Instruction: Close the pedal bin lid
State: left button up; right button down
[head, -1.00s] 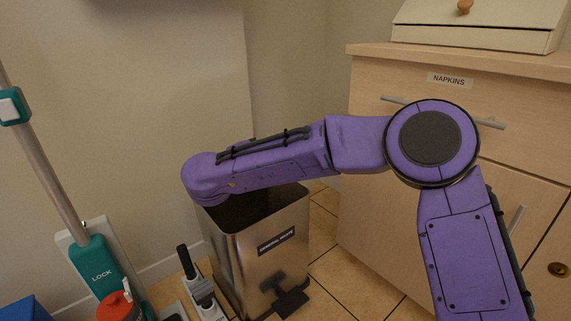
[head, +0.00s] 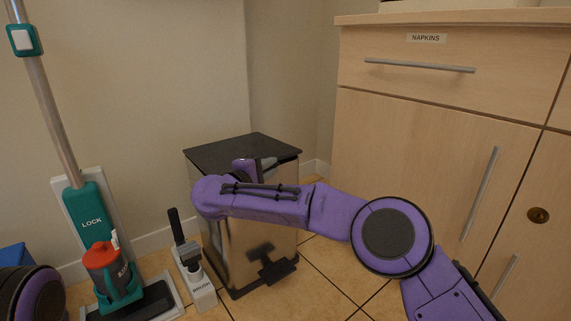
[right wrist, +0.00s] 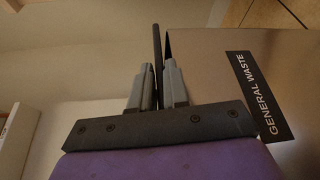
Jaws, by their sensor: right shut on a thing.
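The steel pedal bin (head: 222,250) stands on the tiled floor in the middle of the head view. Its flat black lid (head: 240,145) lies across the top, level or nearly so; I cannot tell whether it rests fully on the rim. My right gripper (head: 268,162) is at the lid's front edge, partly hidden by my own arm. In the right wrist view its fingers (right wrist: 157,88) are shut on the thin dark lid edge (right wrist: 157,50), beside the bin wall with the GENERAL WASTE label (right wrist: 259,95). My left gripper is out of view.
The bin's black pedal (head: 278,268) sticks out at the front. A brush (head: 192,265) and a teal upright cleaner (head: 88,215) with a red-topped container (head: 107,265) stand left. A wooden cabinet (head: 410,150) stands right. Bare floor tiles lie between bin and cabinet.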

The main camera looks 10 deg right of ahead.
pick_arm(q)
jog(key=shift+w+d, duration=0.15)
pick_arm(e)
jog(key=shift+s+a+f+t, duration=0.15)
jog(key=shift+a+f, duration=0.1)
jog(key=shift+f, duration=0.25)
jog(key=shift+a+f+t, duration=0.15)
jog(key=shift+a+f, duration=0.1)
jog(key=shift+f, duration=0.3)
jog(key=c, duration=1.2)
grip_release()
jog(key=shift+c, duration=0.2)
jog(key=shift+d, duration=0.1)
